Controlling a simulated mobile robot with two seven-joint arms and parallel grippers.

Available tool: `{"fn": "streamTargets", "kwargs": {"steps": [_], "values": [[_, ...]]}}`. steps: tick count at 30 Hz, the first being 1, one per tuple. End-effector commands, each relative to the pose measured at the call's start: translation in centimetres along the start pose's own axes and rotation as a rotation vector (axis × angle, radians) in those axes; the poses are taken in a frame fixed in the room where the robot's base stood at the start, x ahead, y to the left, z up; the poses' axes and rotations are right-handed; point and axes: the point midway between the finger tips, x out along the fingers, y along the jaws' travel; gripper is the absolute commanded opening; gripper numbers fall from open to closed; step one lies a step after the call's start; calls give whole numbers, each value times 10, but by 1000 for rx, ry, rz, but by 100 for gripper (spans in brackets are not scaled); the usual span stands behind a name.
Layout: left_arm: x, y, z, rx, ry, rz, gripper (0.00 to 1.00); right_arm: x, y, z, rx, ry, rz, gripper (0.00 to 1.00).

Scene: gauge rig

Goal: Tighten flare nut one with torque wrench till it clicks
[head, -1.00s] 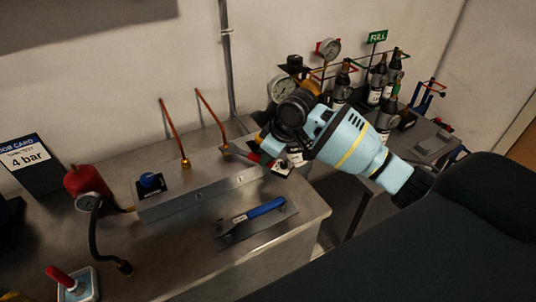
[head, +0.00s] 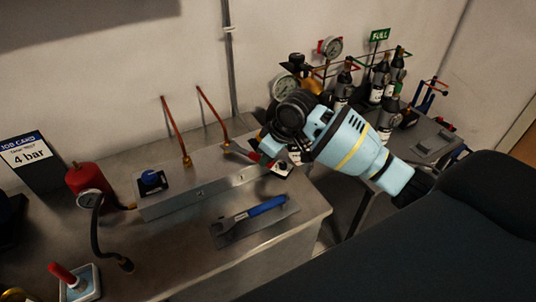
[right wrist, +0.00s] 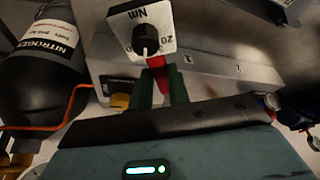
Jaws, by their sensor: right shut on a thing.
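My right gripper (right wrist: 160,88) is shut on the red handle of the torque wrench (right wrist: 157,63), with a green finger on each side. Another brass nut (head: 187,161) is at the foot of the left-hand pipe. My left gripper is out of view.
A blue-handled spanner (head: 262,207) lies on a grey mat in front of the metal block (head: 165,207). A red cylinder with gauge (head: 86,180) and hose stands left. Bottles (head: 381,80) and gauges stand behind my right arm. A job card (head: 30,160) reads 4 bar.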

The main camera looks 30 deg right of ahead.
Motion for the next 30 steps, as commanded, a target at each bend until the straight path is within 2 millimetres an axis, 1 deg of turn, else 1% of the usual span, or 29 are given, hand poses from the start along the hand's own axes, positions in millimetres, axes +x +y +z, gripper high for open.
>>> {"fn": "streamTargets", "kwargs": {"steps": [1,17,30], "values": [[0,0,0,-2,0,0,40,1,-1,3,6,-10,2,0],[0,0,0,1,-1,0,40,1,-8,3,56,-11,22,0],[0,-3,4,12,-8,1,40,0,-2,1,19,-5,7,0]]}}
